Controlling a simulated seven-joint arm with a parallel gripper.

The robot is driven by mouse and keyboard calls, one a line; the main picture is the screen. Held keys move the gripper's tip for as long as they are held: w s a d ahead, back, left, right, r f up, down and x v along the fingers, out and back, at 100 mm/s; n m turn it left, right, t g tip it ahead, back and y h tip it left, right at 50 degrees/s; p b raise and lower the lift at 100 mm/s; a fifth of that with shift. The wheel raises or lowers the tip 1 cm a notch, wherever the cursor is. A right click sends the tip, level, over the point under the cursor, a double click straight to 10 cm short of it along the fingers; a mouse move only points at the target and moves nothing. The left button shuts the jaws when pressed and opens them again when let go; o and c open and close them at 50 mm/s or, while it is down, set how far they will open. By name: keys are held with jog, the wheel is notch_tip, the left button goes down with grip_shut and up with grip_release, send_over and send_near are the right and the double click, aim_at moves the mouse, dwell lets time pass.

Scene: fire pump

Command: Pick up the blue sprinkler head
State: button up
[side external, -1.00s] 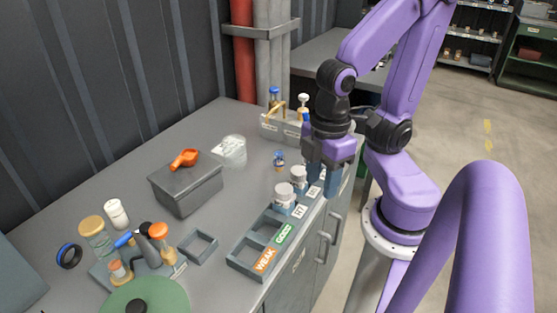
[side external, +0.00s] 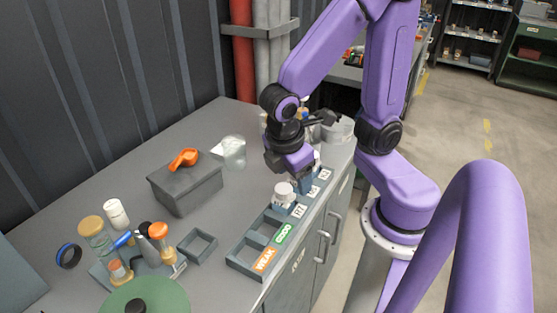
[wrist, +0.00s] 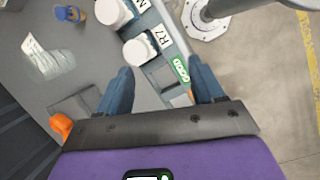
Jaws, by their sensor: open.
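The blue sprinkler head (wrist: 71,14) shows at the top left of the wrist view, on the grey table top left of the white-capped jars. In the side view it is hidden behind my gripper. My gripper (side external: 290,173) is over the table near the row of labelled jars.
White-capped jars (wrist: 140,53) stand in a row at the table's right edge, close to the fingers. A tray labelled WEAK and GOOD (side external: 237,263) lies in front. A grey box (side external: 186,190) carries an orange part (side external: 184,158). A clear bag (side external: 233,151) lies behind.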

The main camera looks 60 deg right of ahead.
jog(key=w+d+f+n+h, duration=0.25)
jog(key=w+f+h, duration=0.2)
jog(key=w, duration=0.25)
jog(key=w+d+f+n+h, duration=0.25)
jog(key=w+f+h, duration=0.2)
jog(key=w, duration=0.35)
jog(key=shift+m+g+h, duration=0.3)
jog(key=shift+m+h, duration=0.2)
jog(key=x, duration=1.1)
jog(key=shift+s+d+r, duration=0.2)
jog(key=shift+d, duration=0.05)
jog(key=shift+x, duration=2.9)
jog(key=shift+w, duration=0.15)
jog(key=c, duration=1.1)
